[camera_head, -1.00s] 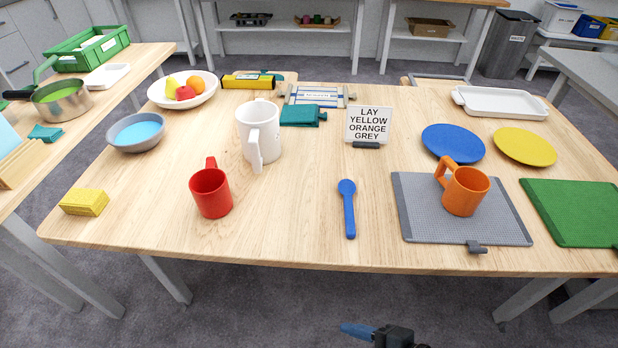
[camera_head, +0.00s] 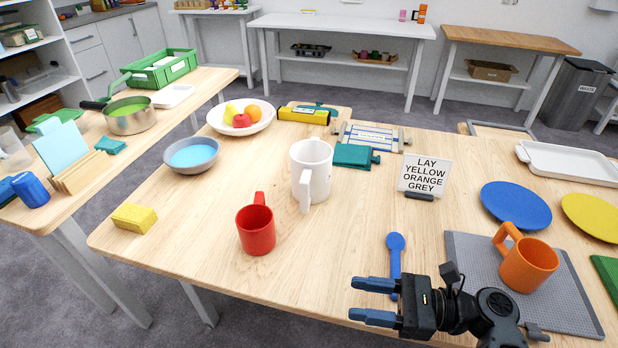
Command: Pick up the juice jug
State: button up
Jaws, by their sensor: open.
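A tall white jug (camera_head: 312,168) stands upright on the wooden table, its handle facing the front. It is the only large jug on this table; I see no juice label and cannot see its contents. My gripper (camera_head: 353,300) is open and empty at the table's front edge, its two blue fingers pointing left. It is in front of the jug and to its right, well apart from it. The gripper hides the lower end of the blue spoon (camera_head: 396,245).
A red mug (camera_head: 256,228) stands in front of the jug, to its left. A blue bowl (camera_head: 192,154) and fruit bowl (camera_head: 217,115) lie left. An orange mug (camera_head: 528,265) stands on a grey mat (camera_head: 470,252).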

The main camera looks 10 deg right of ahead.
aim_at(311, 160)
jog(key=i, duration=0.85)
